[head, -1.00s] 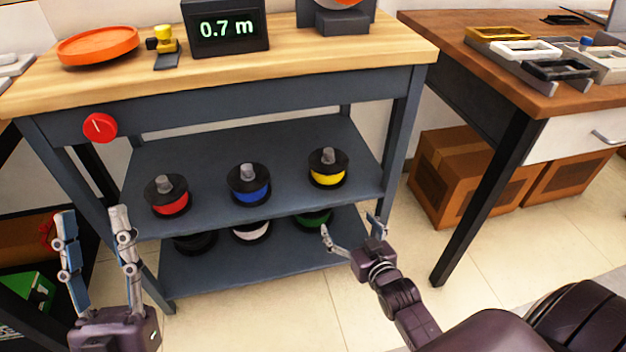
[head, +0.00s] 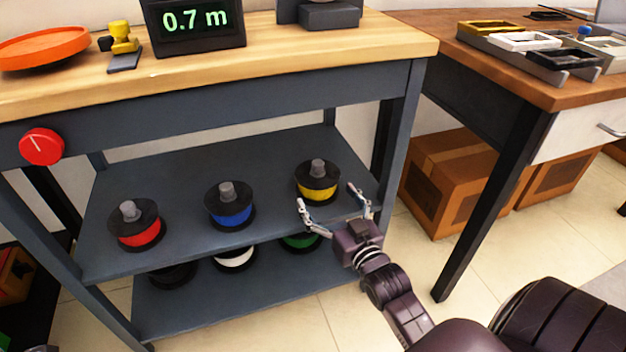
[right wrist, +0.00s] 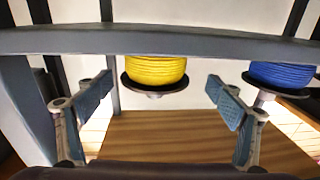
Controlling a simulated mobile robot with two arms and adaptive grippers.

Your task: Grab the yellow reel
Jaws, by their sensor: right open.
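The yellow reel (head: 320,191), with black flanges and a grey knob on top, stands on the upper shelf (head: 280,160) of the workbench, at its right end. In the right wrist view, which appears upside down, the yellow reel (right wrist: 156,70) sits ahead between the fingers. My right gripper (head: 327,196) is open and empty at the shelf's front edge, just in front of the reel. Its fingers (right wrist: 160,86) are spread to either side and do not appear to touch the reel. My left gripper is out of view.
A blue reel (head: 231,213) and a red reel (head: 139,236) stand left of the yellow one. A green reel (head: 299,241), a white reel (head: 236,259) and a black reel (head: 173,275) are on the lower shelf. The table leg (head: 480,210) and cardboard boxes (head: 450,180) are right.

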